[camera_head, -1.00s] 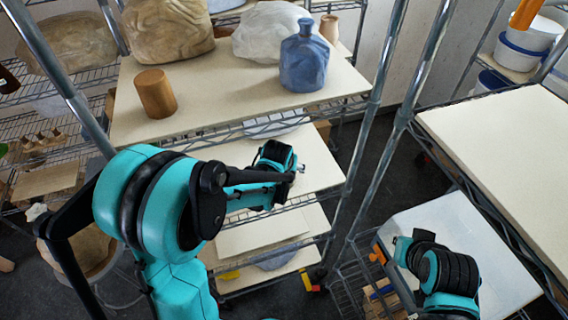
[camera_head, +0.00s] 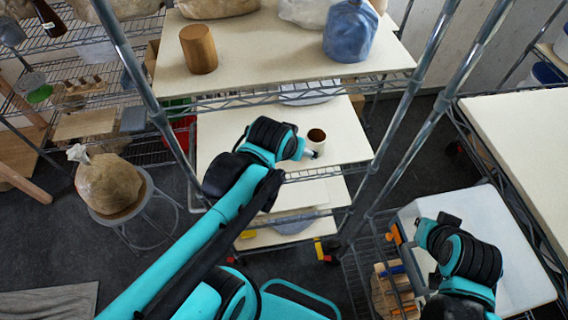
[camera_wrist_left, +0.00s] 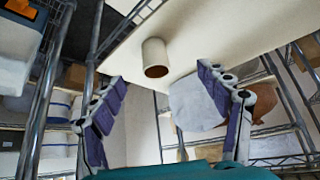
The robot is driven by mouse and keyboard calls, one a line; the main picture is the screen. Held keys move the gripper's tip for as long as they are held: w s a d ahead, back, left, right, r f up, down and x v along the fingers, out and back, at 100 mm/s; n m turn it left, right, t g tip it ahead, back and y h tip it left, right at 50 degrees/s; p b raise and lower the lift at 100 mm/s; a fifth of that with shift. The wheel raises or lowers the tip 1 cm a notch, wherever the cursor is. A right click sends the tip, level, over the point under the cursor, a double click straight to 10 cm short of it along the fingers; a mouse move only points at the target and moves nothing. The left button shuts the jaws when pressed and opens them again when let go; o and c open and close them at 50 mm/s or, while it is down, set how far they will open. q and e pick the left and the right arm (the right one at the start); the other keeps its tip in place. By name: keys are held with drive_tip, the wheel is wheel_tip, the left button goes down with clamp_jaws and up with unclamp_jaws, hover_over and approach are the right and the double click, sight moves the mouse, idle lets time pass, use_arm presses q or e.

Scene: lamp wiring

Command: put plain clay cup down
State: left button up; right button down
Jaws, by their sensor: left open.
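The plain clay cup (camera_head: 317,137) is a small beige cylinder with a dark brown inside. It stands upright on the cream middle board (camera_head: 346,150) of the wire shelf. In the left wrist view the cup (camera_wrist_left: 154,52) is beyond the fingertips, touching neither finger. My left gripper (camera_head: 309,153) is beside the cup on its near-left side; its two purple-padded fingers are spread and empty in the left wrist view (camera_wrist_left: 161,78). My right gripper (camera_head: 424,233) is at the lower right over a white surface; its fingers are too small to make out.
Metal posts (camera_head: 405,120) stand right of the cup. A wrapped lump on a stool (camera_head: 108,185) is at left. The middle board around the cup has free room.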

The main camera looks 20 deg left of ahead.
use_arm(q)
drive_tip(key=s, duration=0.7)
drive_tip(key=shift+a+f, duration=0.2)
drive_tip(key=shift+a, duration=0.1)
wheel_tip(320, 180, down, 23)
drive_tip(key=b, duration=2.3)
